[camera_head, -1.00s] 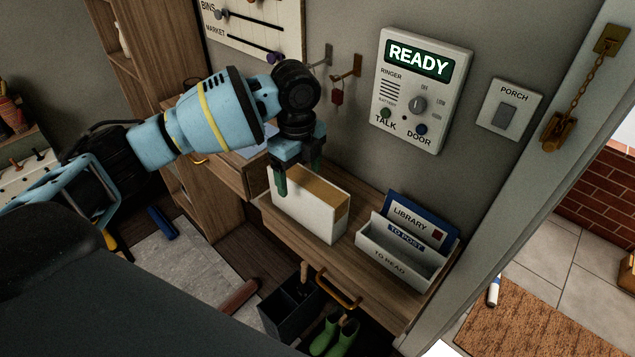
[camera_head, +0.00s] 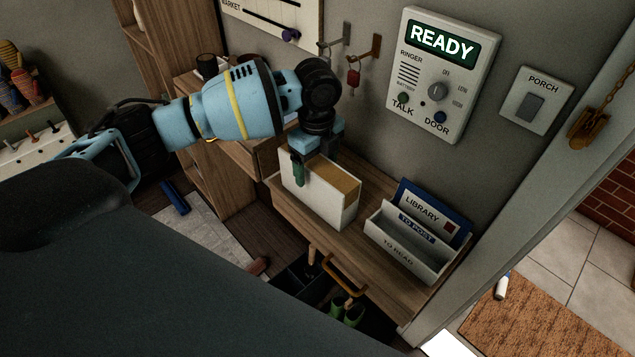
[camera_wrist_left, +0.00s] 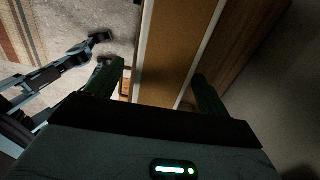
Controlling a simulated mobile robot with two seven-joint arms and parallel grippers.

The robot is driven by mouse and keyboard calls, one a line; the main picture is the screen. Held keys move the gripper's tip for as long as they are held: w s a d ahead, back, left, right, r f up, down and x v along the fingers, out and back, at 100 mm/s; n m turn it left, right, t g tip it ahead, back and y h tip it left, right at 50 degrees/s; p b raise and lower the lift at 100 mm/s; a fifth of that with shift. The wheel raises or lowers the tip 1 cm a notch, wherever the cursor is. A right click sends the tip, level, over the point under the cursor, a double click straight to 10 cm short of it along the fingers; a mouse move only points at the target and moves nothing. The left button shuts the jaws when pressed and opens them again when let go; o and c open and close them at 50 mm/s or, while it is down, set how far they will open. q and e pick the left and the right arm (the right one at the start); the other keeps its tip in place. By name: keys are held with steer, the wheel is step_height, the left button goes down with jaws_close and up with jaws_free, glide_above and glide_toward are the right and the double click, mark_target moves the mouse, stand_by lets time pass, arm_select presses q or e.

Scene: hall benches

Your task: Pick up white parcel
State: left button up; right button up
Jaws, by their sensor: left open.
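The white parcel (camera_head: 318,196) is a white box with a tan top, upright on the wooden shelf (camera_head: 362,243) against the wall. In the left wrist view the parcel (camera_wrist_left: 168,50) shows as a tan band between white edges. My left gripper (camera_head: 313,167) is open and points down over the parcel, one green finger in front of its white face. The other finger is mostly hidden behind it. The left wrist view shows a finger on each side of the parcel; whether they touch it is unclear. Jointed dark parts at its left may be my right arm and gripper.
A white letter rack (camera_head: 405,248) with a blue library folder (camera_head: 436,208) stands right of the parcel. A wall intercom (camera_head: 440,80) and a red key (camera_head: 353,80) on a hook are above.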

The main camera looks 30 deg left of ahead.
arm_select(q)
step_height(320, 180, down, 4)
steer(key=shift+w+r, duration=0.1)
steer(key=shift+r, duration=0.1)
steer(key=shift+r, duration=0.1)
steer(key=c, duration=1.4)
steer(key=shift+c, duration=0.2)
